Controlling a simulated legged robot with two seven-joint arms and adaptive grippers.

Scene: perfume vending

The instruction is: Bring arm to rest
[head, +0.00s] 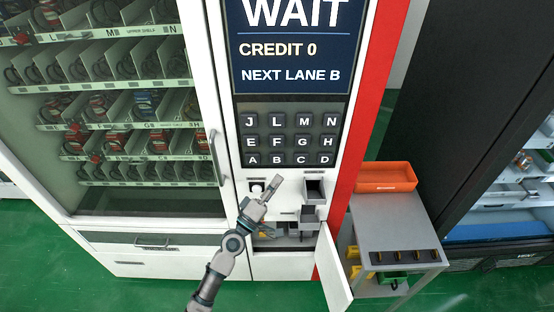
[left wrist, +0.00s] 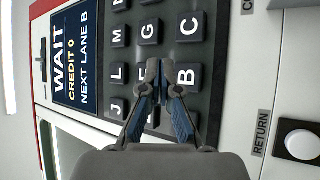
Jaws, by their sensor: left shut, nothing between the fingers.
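My left gripper (head: 262,189) is shut and empty in front of the vending machine's control column, just below the keypad (head: 290,139) and beside a round white button (head: 257,188). In the left wrist view the closed fingertips (left wrist: 158,72) point at the keypad (left wrist: 187,52), near the keys B, C and G. I cannot tell whether they touch it. The white button marked RETURN (left wrist: 302,144) shows at the right there. The screen (head: 292,45) reads WAIT, CREDIT 0, NEXT LANE B. My right gripper is not in view.
A small door (head: 334,266) stands open at the lower column. A grey side table (head: 392,226) with an orange tray (head: 386,177) stands to the right. The glass-fronted shelves (head: 115,100) fill the left. Green floor (head: 150,290) shows in front.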

